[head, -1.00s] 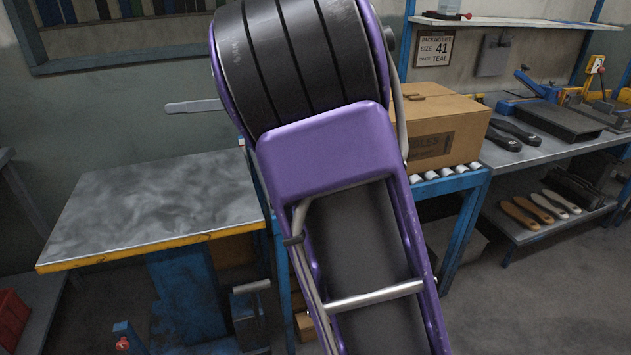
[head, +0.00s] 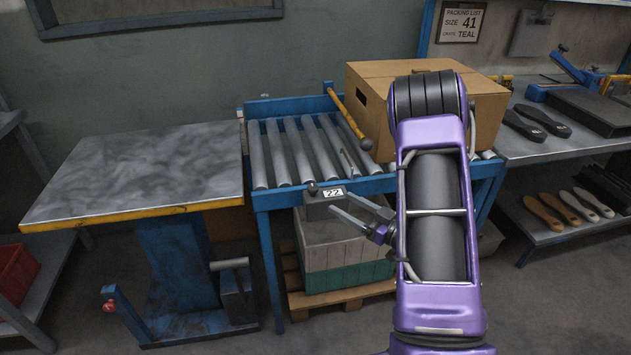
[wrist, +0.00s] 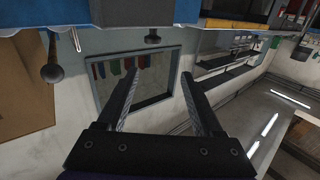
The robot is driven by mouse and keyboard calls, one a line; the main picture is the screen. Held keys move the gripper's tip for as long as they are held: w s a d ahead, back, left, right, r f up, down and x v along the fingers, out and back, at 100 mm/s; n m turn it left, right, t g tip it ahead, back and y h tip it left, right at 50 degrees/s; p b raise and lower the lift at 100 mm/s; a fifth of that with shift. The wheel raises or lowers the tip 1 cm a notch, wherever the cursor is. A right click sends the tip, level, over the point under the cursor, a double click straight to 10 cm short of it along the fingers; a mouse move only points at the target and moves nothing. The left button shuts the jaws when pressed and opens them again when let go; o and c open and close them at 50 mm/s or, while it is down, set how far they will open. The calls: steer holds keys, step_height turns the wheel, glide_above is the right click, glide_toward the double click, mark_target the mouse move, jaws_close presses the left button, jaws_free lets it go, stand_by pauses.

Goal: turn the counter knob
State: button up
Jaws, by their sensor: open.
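The counter (head: 333,200) is a small dark box with a white "22" display, at the front edge of the roller table. Its dark round knob (head: 312,188) stands at its upper left. My gripper (head: 341,203) comes from the right, its fingers open and apart beside the counter, overlapping it in the head view. In the wrist view, which looks upside down, the open fingers (wrist: 159,82) hold nothing. A dark round knob (wrist: 152,38), apparently the counter's, lies beyond the fingertips, under a dark block (wrist: 131,12). Whether a finger touches the counter I cannot tell.
A cardboard box (head: 400,80) sits on the roller table (head: 262,203). A yellow lever (head: 345,112) with a ball end leans over the rollers. A crate (head: 345,253) stands below on a pallet. A metal-topped table (head: 140,170) is at left; a bench (head: 520,150) with soles is at right.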

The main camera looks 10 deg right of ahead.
mark_target(304, 190)
steer(key=shift+t+h, duration=0.3)
steer(key=shift+h, duration=0.1)
steer(key=x, duration=0.5)
steer(key=f+x, duration=0.1)
steer(key=x, duration=0.9)
steer(key=shift+w+d+f+b, duration=0.15)
steer(key=shift+w+f+b, duration=0.2)
steer(key=shift+w, duration=0.2)
jaws_close()
